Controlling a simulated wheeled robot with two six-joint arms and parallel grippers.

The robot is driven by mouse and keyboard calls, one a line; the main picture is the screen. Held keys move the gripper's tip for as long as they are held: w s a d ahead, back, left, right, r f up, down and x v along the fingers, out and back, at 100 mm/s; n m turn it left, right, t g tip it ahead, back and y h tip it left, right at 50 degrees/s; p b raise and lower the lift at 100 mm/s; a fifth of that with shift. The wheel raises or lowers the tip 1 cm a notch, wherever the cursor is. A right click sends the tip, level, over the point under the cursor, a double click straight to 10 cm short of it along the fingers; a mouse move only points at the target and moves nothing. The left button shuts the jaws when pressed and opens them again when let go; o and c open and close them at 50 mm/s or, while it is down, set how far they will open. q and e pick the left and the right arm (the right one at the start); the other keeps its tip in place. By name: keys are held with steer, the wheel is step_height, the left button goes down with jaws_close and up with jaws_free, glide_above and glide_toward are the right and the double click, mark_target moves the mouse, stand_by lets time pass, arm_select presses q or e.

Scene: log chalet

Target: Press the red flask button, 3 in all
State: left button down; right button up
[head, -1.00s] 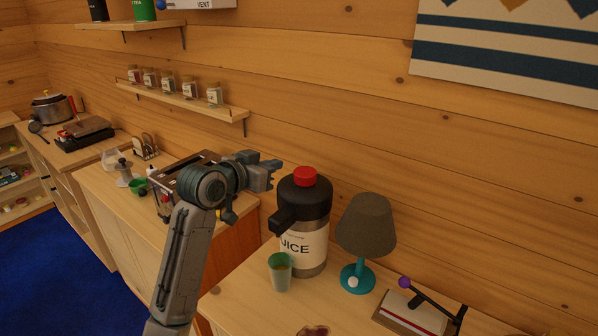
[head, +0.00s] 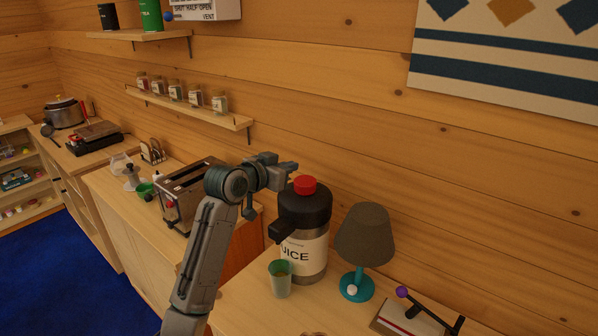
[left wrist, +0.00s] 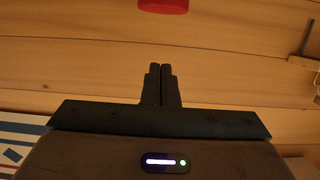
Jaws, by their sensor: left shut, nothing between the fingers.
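The red flask button (head: 305,185) sits on the black top of the juice flask (head: 304,243), which stands upright on the counter. My left gripper (head: 292,170) is shut and empty. In the head view its tips show just above and to the left of the red button, with the arm reaching in from the left. In the left wrist view the shut fingers (left wrist: 161,70) point towards the wall, and the red button (left wrist: 163,5) is cut off by the top edge. A small gap shows between fingers and button there. My right gripper is not in view.
A green cup (head: 281,278) stands before the flask. A teal lamp (head: 364,238) stands just right of it, and a lever device (head: 412,318) is farther right. A toaster (head: 186,192) is behind my left arm. A shelf of jars (head: 190,106) is on the wall.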

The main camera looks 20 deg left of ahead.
mark_target(299, 184)
arm_select(q)
steer(key=x, duration=0.1)
steer(key=p+x, duration=0.1)
steer(key=x, duration=0.1)
steer(key=shift+w+d+r+p, duration=0.15)
steer(key=shift+w+p, duration=0.2)
steer(key=shift+w, duration=0.1)
steer(key=f, duration=0.1)
steer(key=f+p, duration=0.1)
steer(key=shift+w+d+f, duration=0.15)
steer(key=shift+w+f, duration=0.15)
steer(key=shift+w, duration=0.05)
steer(key=shift+f+p, duration=0.4)
steer(key=shift+p, duration=0.05)
steer(key=shift+s+f, duration=0.15)
steer(key=shift+f, duration=0.45)
